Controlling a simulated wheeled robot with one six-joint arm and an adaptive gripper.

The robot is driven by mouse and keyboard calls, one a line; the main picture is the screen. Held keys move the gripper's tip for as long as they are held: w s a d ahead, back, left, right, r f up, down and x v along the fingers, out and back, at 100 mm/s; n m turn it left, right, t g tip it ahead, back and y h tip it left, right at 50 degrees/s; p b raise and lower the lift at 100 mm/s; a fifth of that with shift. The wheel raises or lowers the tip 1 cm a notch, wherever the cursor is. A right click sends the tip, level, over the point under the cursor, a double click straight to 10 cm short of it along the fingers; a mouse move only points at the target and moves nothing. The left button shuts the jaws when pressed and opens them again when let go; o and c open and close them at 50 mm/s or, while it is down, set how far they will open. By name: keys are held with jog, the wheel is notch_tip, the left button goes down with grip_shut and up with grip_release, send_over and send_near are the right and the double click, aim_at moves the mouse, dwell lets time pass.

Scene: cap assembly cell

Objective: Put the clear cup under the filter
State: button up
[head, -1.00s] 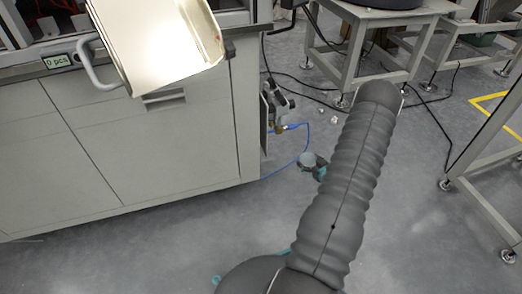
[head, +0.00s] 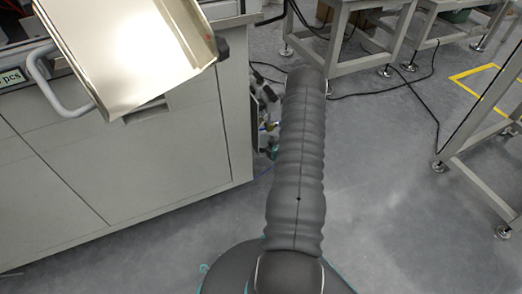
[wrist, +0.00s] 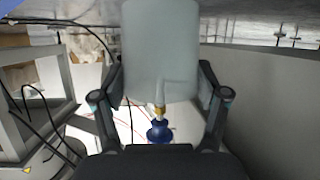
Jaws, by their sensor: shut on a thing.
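The clear cup (wrist: 160,45) is a pale, translucent cylinder at the top middle of the wrist view. My gripper (wrist: 161,82) is shut on it, with one finger on each side. A brass and blue fitting (wrist: 158,128) shows just below the cup's lower edge. I cannot tell whether it is joined to the cup. In the head view, a dark fixture (head: 259,84) is on the cabinet's right side, partly behind my arm. I cannot make out the filter clearly there. My gripper and the cup are mostly hidden by my arm in that view.
A grey cabinet (head: 170,165) stands on the left, with a tilted pale metal tray (head: 130,45) jutting from its top. Metal-legged tables (head: 345,60) stand behind, with black cables (head: 385,92) on the floor.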

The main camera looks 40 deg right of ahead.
jog(key=shift+w+a+f, duration=0.25)
jog(key=shift+w+f, duration=0.2)
jog(key=shift+w, duration=0.15)
jog(key=shift+f+b, duration=0.45)
jog(key=shift+f, duration=1.5)
jog(key=shift+f, duration=0.15)
jog(key=o, duration=0.9)
jog(key=shift+o, duration=0.2)
jog(key=shift+s+r, duration=0.1)
jog(key=shift+r, duration=0.15)
jog(key=p+v, duration=0.1)
jog(key=v, duration=1)
jog(key=shift+s+a+p, duration=0.15)
jog(key=shift+s+p, duration=0.15)
jog(key=shift+p, duration=0.05)
